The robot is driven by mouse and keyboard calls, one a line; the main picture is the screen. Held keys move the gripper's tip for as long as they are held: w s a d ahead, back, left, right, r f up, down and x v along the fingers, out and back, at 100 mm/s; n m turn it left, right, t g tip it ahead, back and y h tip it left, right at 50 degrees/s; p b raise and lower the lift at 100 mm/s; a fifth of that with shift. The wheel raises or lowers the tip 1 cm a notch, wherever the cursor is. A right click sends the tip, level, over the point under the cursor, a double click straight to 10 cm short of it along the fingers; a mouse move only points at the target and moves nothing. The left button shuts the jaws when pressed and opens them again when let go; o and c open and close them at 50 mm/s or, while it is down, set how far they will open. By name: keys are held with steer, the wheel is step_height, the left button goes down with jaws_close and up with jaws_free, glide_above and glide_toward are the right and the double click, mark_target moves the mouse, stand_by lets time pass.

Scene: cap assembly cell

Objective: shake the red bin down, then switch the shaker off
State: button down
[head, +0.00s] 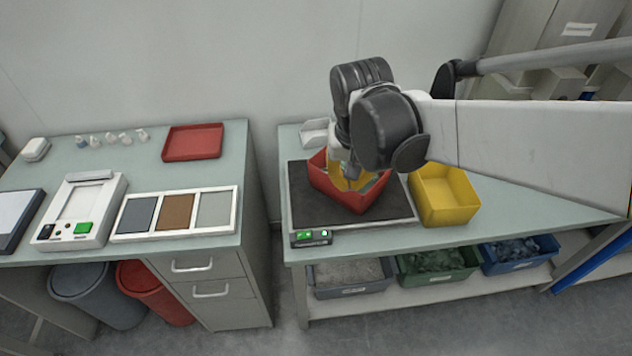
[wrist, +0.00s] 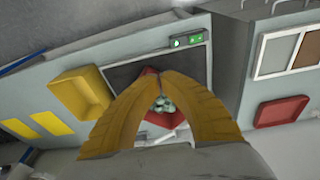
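The red bin (head: 338,192) sits turned at an angle on the dark plate of the shaker (head: 304,205). In the wrist view the bin (wrist: 181,122) is partly hidden behind my fingers, and pale grey-green pieces (wrist: 163,104) show inside it. My gripper (head: 351,186) points down over the bin. Its yellow fingertips (wrist: 158,73) come together in the wrist view, and I see nothing held between them. I cannot tell whether they touch the bin. The shaker's control box (head: 311,238) at its front left shows green lights, and it also shows in the wrist view (wrist: 188,41).
A yellow bin (head: 445,195) stands close to the right of the shaker. A small white scoop-like tray (head: 314,132) lies behind it. On the left bench are a red tray (head: 193,142), a three-part panel (head: 178,212) and a white device (head: 80,212). A gap separates the benches.

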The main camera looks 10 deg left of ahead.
steer(key=g+h+p, duration=0.1)
steer(key=g, duration=0.1)
glide_above(311, 231)
steer(key=s+a, duration=0.1)
step_height(311, 231, down, 6)
steer(key=shift+s+a+f+n, duration=0.1)
steer(key=shift+a+f+n, duration=0.3)
steer(key=shift+a+f, duration=0.1)
steer(key=shift+f, duration=0.1)
steer(key=f+b, duration=0.2)
steer(key=f, duration=0.2)
steer(key=d+f+b, duration=0.1)
steer(key=f+b, duration=0.1)
steer(key=f, duration=0.3)
steer(key=f+b, duration=0.2)
steer(key=f, duration=0.2)
steer(key=shift+w+d+f, duration=0.2)
steer(key=shift+d+f, duration=0.15)
steer(key=shift+d, duration=0.05)
steer(key=shift+w, duration=0.1)
